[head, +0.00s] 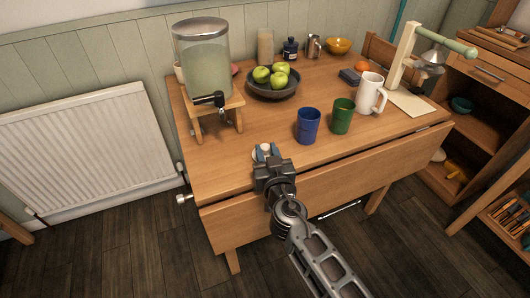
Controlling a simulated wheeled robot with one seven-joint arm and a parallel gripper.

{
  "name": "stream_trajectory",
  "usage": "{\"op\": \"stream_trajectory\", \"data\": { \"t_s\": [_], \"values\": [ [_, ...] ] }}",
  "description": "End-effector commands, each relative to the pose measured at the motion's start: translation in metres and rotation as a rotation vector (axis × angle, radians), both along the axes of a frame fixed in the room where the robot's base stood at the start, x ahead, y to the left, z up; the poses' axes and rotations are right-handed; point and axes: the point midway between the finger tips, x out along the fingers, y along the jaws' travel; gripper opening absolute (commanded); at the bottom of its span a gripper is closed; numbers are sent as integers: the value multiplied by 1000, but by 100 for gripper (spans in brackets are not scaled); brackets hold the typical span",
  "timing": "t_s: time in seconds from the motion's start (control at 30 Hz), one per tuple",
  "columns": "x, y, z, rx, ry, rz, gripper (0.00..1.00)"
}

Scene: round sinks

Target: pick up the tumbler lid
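A small pale, rounded object (264,147), which looks like the tumbler lid, is at the front edge of the wooden table. My gripper (266,151) is right over it, with the blue-grey fingertips on either side of the pale part. The gripper body hides most of the object. I cannot tell whether the fingers touch it or are closed on it. The object seems to be at tabletop height.
A blue cup (308,127), green cup (342,117) and white mug (370,94) stand to the right. A drink dispenser (205,65) on a wooden stand is at the left. A bowl of green apples (273,88) sits behind. Bare tabletop lies between.

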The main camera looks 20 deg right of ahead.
Motion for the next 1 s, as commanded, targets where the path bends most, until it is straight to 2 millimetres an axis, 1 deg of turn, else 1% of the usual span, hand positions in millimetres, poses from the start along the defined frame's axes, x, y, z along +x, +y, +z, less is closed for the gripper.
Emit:
{"op": "stream_trajectory", "data": {
  "t_s": [0.03, 0.2, 0.3, 0.53, 0.67, 0.83, 0.97, 1.0],
  "values": [
    [0, 0, 0, 0, 0, 0, 25],
    [0, 0, 0, 0, 0, 0, 9],
    [0, 0, 0, 0, 0, 0, 2],
    [0, 0, 1, 0, 0, 0, 1],
    [0, 0, 7, 0, -1, 0, 1],
    [0, 0, 25, 2, -1, 0, 1],
    [0, 0, 49, 2, -2, 0, 1],
    [-9, -10, 52, 2, 2, -4, 1]
  ]
}}
